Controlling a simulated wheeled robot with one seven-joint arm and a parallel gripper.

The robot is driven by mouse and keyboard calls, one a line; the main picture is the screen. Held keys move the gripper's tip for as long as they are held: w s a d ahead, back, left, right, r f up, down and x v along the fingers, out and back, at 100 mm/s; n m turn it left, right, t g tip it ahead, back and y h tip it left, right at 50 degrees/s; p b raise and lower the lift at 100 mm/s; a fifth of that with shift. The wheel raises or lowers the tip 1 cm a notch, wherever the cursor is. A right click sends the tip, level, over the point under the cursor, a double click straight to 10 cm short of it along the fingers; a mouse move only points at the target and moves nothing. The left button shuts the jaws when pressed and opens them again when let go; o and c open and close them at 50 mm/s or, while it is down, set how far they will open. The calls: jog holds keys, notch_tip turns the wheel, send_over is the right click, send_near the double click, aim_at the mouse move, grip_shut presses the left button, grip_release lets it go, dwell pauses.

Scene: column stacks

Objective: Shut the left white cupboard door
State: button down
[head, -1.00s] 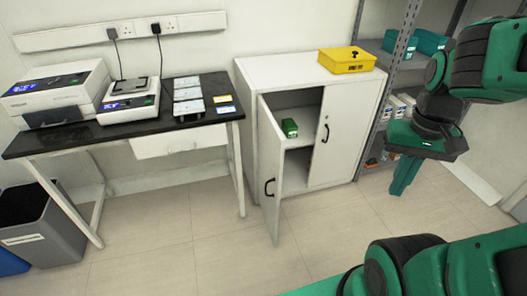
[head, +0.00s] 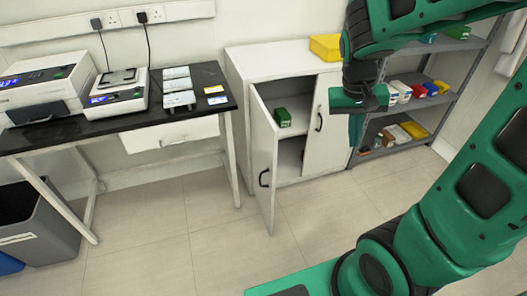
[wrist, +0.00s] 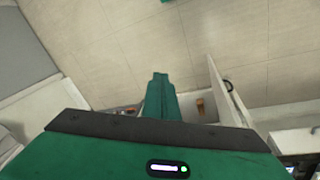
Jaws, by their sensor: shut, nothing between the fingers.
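The white cupboard (head: 238,66) stands against the wall with its left door (head: 263,160) swung wide open toward me. The door's dark handle (head: 264,178) is near its free edge. The right door (head: 325,140) is shut. My gripper (head: 356,128) is shut and empty, pointing down in front of the cupboard's right side, apart from the left door. In the wrist view, my gripper's fingers (wrist: 159,82) are together, and the open left door (wrist: 226,92) with its handle stands to their right, with a gap between.
A green box (head: 283,117) sits on the cupboard shelf and a yellow box (head: 325,46) on top. A grey shelf rack (head: 455,85) stands at right, a black-topped desk (head: 190,113) at left. The floor (head: 225,235) before the cupboard is clear.

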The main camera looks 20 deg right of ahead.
jog(key=w+a+f+n+t+h, duration=0.1)
jog(key=w+a+f, duration=0.2)
jog(key=w+a, duration=0.3)
jog(key=w+a+f+n+h, duration=0.1)
jog(key=w+a+f, duration=0.2)
jog(key=w, duration=0.4)
jog(key=w+a+f+n+t, duration=0.1)
jog(key=w+a+f, duration=0.2)
jog(key=a, duration=0.2)
jog(key=w+a+f+t+h, duration=0.1)
jog(key=w+a+f, duration=0.2)
jog(key=a, duration=0.3)
jog(key=w+a+f+n+t, duration=0.1)
jog(key=w+a+f, duration=0.15)
jog(key=a, duration=0.25)
send_near(269, 154)
notch_tip(269, 154, down, 4)
jog(key=w, duration=0.1)
jog(key=shift+w+d+r+t, duration=0.15)
jog(key=shift+d+t, duration=0.15)
jog(key=shift+d, duration=0.6)
